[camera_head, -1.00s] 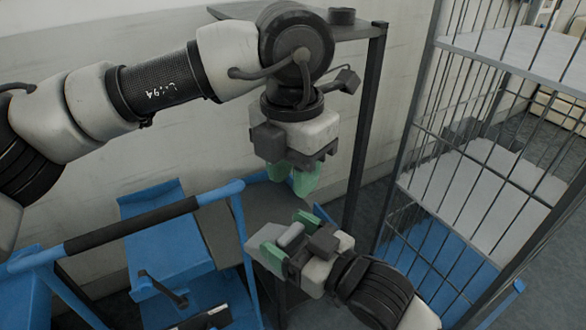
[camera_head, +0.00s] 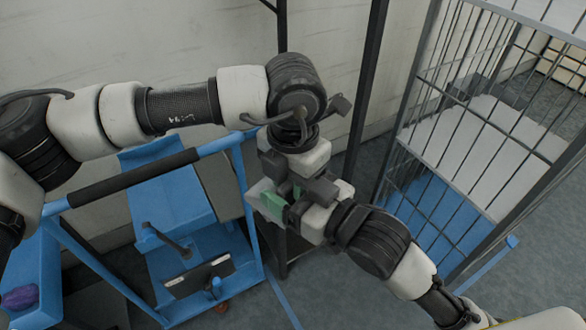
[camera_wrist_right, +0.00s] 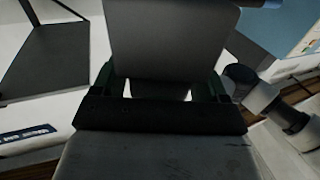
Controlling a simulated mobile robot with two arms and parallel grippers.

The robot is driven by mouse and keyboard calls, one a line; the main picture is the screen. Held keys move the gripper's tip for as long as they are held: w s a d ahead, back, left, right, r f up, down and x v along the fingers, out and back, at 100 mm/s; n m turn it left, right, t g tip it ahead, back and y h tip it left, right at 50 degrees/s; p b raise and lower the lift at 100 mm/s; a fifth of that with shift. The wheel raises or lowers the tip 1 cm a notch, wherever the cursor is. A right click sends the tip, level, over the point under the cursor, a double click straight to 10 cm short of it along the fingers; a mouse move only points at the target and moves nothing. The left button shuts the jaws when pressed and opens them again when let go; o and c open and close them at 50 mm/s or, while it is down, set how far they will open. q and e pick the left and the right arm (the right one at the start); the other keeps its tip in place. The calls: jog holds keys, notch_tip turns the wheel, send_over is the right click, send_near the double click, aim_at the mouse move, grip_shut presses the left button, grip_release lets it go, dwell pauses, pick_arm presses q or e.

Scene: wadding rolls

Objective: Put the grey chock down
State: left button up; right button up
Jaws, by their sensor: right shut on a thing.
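The grey chock (camera_wrist_right: 172,40) fills the upper middle of the right wrist view, between the green fingers of my right gripper (camera_wrist_right: 168,88). That gripper is shut on it. In the head view my right gripper (camera_head: 275,203) is near the centre, and the chock is hard to make out there among the gripper parts. My left gripper (camera_head: 297,187) points down just above and behind the right one in the picture. Its fingertips are mostly hidden, so I cannot tell its opening or whether the two grippers touch.
A blue trolley (camera_head: 168,195) with a dark-gripped handle stands at the left. A dark upright post (camera_head: 366,90) rises behind my grippers. A purple item (camera_head: 20,298) lies at the lower left.

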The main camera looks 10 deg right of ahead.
pick_arm(q)
grip_shut()
pick_arm(e)
jog(key=o, duration=1.1)
